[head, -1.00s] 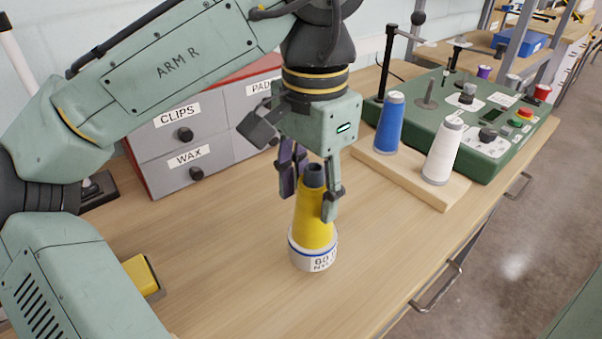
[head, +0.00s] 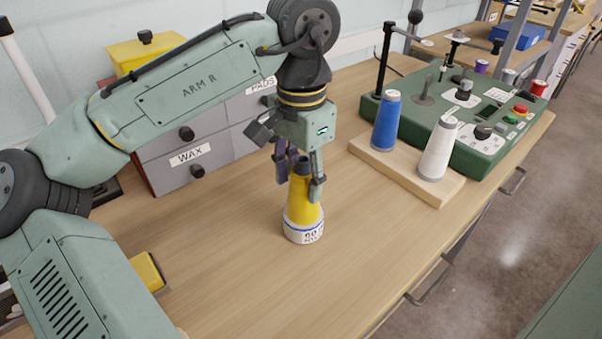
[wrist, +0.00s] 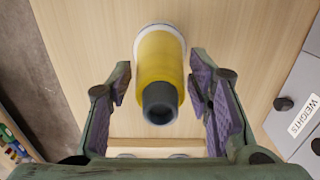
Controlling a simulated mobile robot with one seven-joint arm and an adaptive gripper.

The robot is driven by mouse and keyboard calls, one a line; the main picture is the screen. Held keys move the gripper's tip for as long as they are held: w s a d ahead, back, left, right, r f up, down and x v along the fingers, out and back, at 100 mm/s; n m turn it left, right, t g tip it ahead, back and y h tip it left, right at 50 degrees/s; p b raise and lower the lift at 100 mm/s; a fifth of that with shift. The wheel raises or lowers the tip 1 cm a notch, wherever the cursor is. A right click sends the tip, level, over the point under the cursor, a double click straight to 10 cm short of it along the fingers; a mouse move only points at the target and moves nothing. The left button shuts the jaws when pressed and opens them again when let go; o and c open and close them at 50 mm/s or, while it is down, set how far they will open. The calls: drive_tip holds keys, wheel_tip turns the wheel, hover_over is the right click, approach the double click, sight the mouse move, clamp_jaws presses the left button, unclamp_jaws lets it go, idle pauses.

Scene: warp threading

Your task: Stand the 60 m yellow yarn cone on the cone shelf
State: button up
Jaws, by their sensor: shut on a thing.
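The yellow yarn cone (head: 305,200) is upright, with a dark tip and a white base band marked 60. My gripper (head: 301,185) is shut on its upper part from above. In the wrist view the fingers (wrist: 160,95) flank the yellow cone (wrist: 160,62). Whether its base touches the table cannot be told. A low pale wooden shelf (head: 428,189), apparently the cone shelf, lies to the right and behind. A blue cone (head: 387,122) and a white cone (head: 437,150) stand on it, apart from the yellow one.
A green machine (head: 415,92) with knobs and posts stands behind the shelf. Grey drawers (head: 215,140) stand behind my gripper. A yellow box (head: 148,271) lies at left. The wooden table (head: 265,290) is clear in front of the yellow cone.

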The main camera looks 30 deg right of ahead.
drive_tip(key=shift+f, duration=0.15)
drive_tip(key=o, duration=1)
drive_tip(key=shift+c, duration=0.2)
